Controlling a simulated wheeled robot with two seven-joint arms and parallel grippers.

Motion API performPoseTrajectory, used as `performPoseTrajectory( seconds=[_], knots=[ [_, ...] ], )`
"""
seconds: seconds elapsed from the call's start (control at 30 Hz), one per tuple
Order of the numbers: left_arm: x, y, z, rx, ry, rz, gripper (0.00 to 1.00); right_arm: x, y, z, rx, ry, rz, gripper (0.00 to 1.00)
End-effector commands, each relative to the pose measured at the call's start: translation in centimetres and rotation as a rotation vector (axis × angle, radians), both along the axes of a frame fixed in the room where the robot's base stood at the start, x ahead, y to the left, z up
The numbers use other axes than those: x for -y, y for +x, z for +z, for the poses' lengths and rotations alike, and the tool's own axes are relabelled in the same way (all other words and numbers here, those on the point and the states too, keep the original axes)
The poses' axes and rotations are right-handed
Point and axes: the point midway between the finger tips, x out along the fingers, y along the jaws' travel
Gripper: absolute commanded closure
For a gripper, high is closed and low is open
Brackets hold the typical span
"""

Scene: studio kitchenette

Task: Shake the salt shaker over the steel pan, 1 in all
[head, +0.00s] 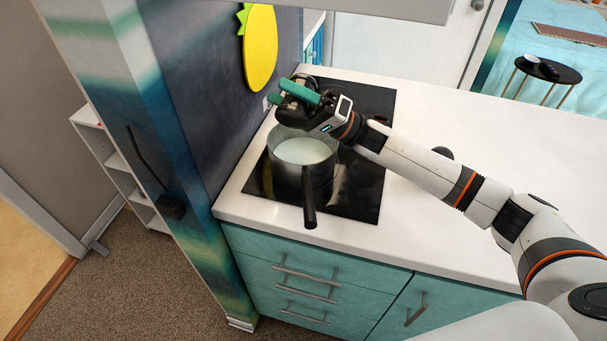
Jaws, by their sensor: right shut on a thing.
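The steel pan (290,178) stands on the black hob, holds pale, milky contents and has its dark handle pointing to the front. My right gripper (284,94) has green fingers and is above the far rim of the pan, near the dark wall. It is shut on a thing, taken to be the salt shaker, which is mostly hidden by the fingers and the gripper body. I cannot make out the shaker's shape or tilt. No other shaker shows. My left gripper is not in view.
The black hob (355,195) is set in a white counter (470,130), which is clear to the right. The dark wall (205,75) with a yellow pineapple-shaped piece (260,48) rises close to the left of the pan. Teal drawers (300,265) are below.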

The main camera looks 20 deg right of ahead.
Motion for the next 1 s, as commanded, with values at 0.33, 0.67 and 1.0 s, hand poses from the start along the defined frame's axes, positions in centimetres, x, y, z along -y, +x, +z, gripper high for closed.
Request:
performPoseTrajectory(
  seconds=[0.33,0.67,1.0],
  knots=[
    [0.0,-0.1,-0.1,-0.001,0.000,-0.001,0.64,0.1,0.1,1.8,0.773,-0.526,0.000,0.77],
    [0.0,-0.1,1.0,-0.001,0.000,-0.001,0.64,0.0,0.0,1.2,1.016,-0.693,0.000,0.77],
    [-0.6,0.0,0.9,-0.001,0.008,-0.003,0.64,-1.1,-1.1,-0.8,0.978,-0.732,-0.071,0.77]
  ],
)
